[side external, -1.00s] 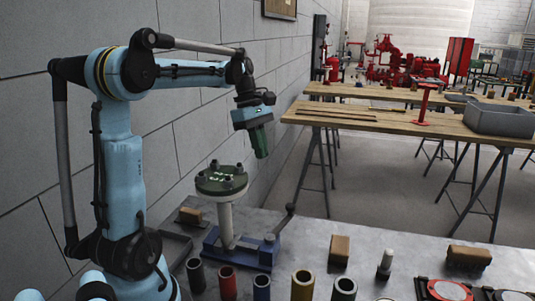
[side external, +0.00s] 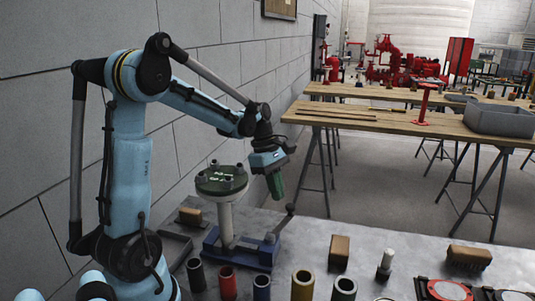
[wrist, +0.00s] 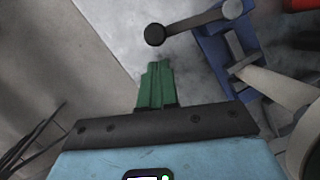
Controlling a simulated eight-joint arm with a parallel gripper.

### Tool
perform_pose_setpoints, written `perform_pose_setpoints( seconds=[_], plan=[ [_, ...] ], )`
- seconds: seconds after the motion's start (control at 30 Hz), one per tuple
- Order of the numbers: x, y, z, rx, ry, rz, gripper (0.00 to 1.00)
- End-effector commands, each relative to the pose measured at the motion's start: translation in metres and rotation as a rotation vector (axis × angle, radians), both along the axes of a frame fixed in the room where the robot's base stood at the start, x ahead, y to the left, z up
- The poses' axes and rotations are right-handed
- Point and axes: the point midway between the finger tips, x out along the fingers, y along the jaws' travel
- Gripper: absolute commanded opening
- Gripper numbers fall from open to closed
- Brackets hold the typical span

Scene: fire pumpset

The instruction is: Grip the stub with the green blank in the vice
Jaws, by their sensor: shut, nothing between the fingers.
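The stub (side external: 226,222) is a pale upright pipe with a round green blank (side external: 222,180) bolted on its top. It stands in the blue vice (side external: 240,250), whose grey handle (side external: 283,222) sticks up at the right end. My gripper (side external: 277,198) has green fingers, shut and empty. It hangs right of the blank and above the handle's top in the side view. In the wrist view my gripper (wrist: 157,65) points toward the handle (wrist: 195,22) and its dark knob. The vice (wrist: 222,62) and the pale stub (wrist: 275,88) show at the right. Whether the jaws clamp the stub is unclear.
A row of short pipe pieces, including a red one (side external: 228,283) and a yellow one (side external: 302,285), stands along the near bench (side external: 370,255). Brown blocks (side external: 339,250) lie around. A grey wall (side external: 225,90) rises behind.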

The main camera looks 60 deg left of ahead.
Motion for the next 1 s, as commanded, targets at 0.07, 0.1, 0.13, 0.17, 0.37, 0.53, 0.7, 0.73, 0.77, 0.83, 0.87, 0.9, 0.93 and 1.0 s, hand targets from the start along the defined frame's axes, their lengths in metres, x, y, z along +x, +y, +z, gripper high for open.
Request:
perform_pose_setpoints(
  seconds=[0.07, 0.1, 0.13, 0.17, 0.37, 0.53, 0.7, 0.73, 0.77, 0.83, 0.87, 0.9, 0.93, 1.0],
  plan=[
    [0.003, -0.007, -0.001, 0.000, -0.001, -0.002, 0.00],
    [0.003, -0.009, -0.001, 0.000, 0.000, -0.001, 0.00],
    [0.004, -0.010, -0.002, 0.000, 0.000, -0.001, 0.00],
    [0.004, -0.011, -0.002, 0.000, 0.000, -0.001, 0.00],
    [0.004, -0.013, -0.002, 0.000, 0.000, 0.000, 0.00],
    [0.004, -0.012, -0.002, 0.000, 0.000, -0.001, 0.00],
    [0.007, -0.014, -0.002, 0.000, 0.000, -0.023, 0.00],
    [0.007, -0.015, -0.002, 0.000, 0.000, -0.032, 0.00],
    [0.008, -0.015, -0.002, 0.000, 0.000, -0.040, 0.00],
    [0.009, -0.016, -0.002, 0.000, 0.000, -0.052, 0.00],
    [0.009, -0.016, -0.002, 0.000, 0.000, -0.056, 0.00],
    [0.009, -0.017, -0.002, 0.000, 0.000, -0.061, 0.00],
    [0.010, -0.017, -0.002, 0.000, 0.000, -0.064, 0.00],
    [0.010, -0.018, -0.002, 0.000, 0.000, -0.076, 0.00]
  ],
)
